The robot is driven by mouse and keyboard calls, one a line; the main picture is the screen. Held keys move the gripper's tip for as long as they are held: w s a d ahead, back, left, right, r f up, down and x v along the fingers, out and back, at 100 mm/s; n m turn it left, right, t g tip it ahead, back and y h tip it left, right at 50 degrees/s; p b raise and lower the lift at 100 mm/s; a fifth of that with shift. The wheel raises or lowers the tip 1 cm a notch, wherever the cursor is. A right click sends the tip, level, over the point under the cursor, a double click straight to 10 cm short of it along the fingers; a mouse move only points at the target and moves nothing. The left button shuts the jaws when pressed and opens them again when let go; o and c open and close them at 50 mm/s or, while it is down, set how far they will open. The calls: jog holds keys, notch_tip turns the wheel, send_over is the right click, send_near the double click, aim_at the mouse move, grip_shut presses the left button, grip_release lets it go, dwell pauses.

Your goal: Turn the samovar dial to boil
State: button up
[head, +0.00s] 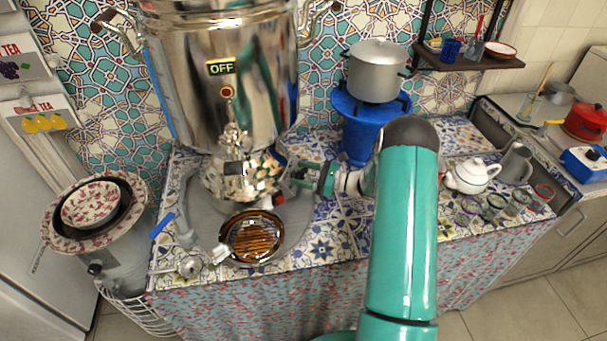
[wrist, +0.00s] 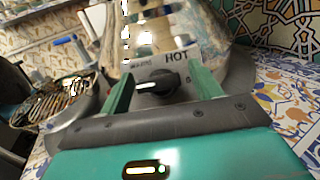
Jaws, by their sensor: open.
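The tall shiny metal samovar (head: 190,100) stands at the back of the table, with a sign reading OFF (head: 222,67) on its body. My gripper (head: 299,175) is at the right side of its lower part in the head view. In the wrist view, a black dial (wrist: 157,82) sits on the base under lettering that reads HOT; its white mark points left. My open gripper (wrist: 161,76) has its two green fingers on either side of the dial, apart from it as far as I can see. The other lettering near the dial is too small to read.
A glass bowl (head: 252,237) sits in front of the samovar. A blue stand (head: 360,133) with a grey pot (head: 376,70) is behind my arm. A white teapot (head: 472,175) and several glasses are at the right. A patterned bowl (head: 91,205) is at the left.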

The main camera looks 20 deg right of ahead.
jog(key=shift+s+r, duration=0.1)
jog(key=shift+s, duration=0.05)
jog(key=c, duration=1)
